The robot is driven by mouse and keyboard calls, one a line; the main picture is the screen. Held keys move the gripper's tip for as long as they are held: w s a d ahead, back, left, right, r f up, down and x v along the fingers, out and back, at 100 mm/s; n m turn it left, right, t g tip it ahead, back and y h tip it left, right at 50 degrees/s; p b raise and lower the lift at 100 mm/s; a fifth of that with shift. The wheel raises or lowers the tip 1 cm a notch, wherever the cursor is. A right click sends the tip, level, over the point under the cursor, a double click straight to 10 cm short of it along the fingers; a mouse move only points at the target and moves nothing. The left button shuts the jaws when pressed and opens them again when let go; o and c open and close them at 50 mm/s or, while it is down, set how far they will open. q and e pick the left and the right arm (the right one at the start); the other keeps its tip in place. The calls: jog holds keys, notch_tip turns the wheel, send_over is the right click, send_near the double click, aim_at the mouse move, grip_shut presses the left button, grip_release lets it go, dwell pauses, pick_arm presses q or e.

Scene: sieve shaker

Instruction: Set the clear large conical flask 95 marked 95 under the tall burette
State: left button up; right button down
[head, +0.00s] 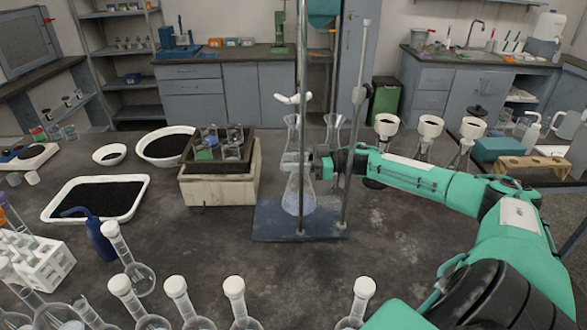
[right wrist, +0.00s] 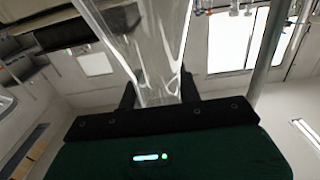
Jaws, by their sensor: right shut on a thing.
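A clear conical flask (head: 298,196) stands upright over the blue base plate (head: 270,222) of a stand; whether it touches the plate I cannot tell. My right gripper (head: 318,166) reaches in from the right and is shut on the flask's upper part. In the right wrist view the clear glass (right wrist: 150,50) is between the dark fingers. No number is readable on it. A tall upright rod (head: 302,60) with a white clamp (head: 293,99) rises in front of the flask. A second tall slanted upright (head: 357,95) stands right of it. My left gripper is out of view.
Other clear flasks (head: 333,128) stand close behind the stand. Left is a beige box (head: 218,188) with a dark tray of glassware on it. White-topped flasks (head: 430,126) stand at the right rear; long-necked flasks (head: 240,300) line the front. The table before the stand is clear.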

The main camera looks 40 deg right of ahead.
notch_tip(320, 180, down, 2)
jog(key=shift+f, duration=0.3)
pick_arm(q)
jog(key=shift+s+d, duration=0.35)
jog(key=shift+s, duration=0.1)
pick_arm(e)
jog(key=c, duration=1)
grip_release()
jog(key=shift+f, duration=0.1)
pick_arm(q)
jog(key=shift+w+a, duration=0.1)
pick_arm(e)
jog(key=shift+o, duration=0.2)
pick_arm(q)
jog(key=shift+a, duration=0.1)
